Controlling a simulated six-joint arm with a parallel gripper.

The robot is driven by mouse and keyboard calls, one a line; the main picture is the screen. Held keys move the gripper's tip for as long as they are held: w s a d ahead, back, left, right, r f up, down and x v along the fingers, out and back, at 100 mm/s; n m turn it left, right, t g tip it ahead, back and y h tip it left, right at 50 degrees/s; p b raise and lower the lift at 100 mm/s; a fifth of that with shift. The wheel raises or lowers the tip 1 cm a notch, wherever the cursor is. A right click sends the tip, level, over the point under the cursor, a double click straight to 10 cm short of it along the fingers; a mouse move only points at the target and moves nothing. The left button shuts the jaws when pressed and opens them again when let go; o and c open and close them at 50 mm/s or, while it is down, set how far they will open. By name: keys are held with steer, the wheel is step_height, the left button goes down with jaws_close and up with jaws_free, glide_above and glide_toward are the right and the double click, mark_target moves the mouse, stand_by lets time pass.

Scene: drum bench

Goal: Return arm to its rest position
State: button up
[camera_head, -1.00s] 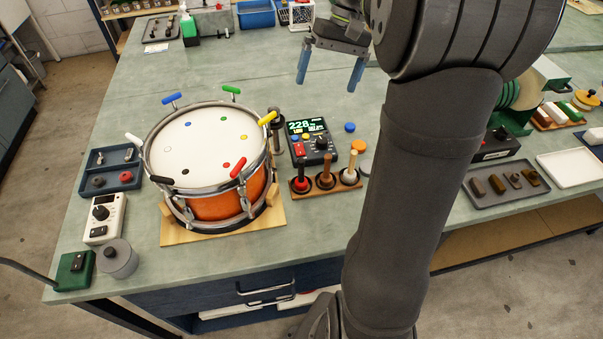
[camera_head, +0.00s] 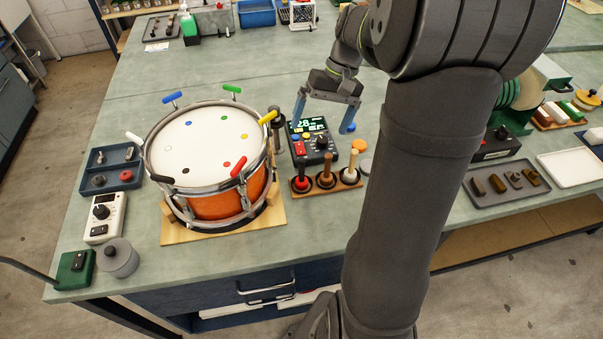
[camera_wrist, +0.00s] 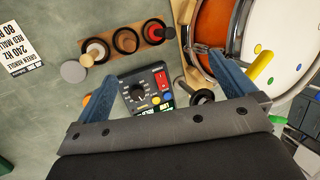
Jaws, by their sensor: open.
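My gripper (camera_head: 324,118) has two blue fingers spread apart with nothing between them. In the head view it hangs over the bench near the black meter (camera_head: 312,146) with a lit green display, just right of the drum (camera_head: 205,150). In the wrist view the fingers (camera_wrist: 166,88) frame the meter (camera_wrist: 146,92) below, and the drum's orange shell (camera_wrist: 212,35) shows at upper right. The gripper's height above the meter is hard to tell.
The drum carries several coloured handles around its rim, including a yellow one (camera_head: 267,117). A wooden rack (camera_head: 326,184) with three upright mallets stands in front of the meter. A grey tray (camera_head: 507,186) lies at right. The bench behind the drum is clear (camera_head: 200,70).

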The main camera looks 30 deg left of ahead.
stand_by(0.6)
steer(key=v, duration=1)
stand_by(0.4)
steer(key=c, duration=1.3)
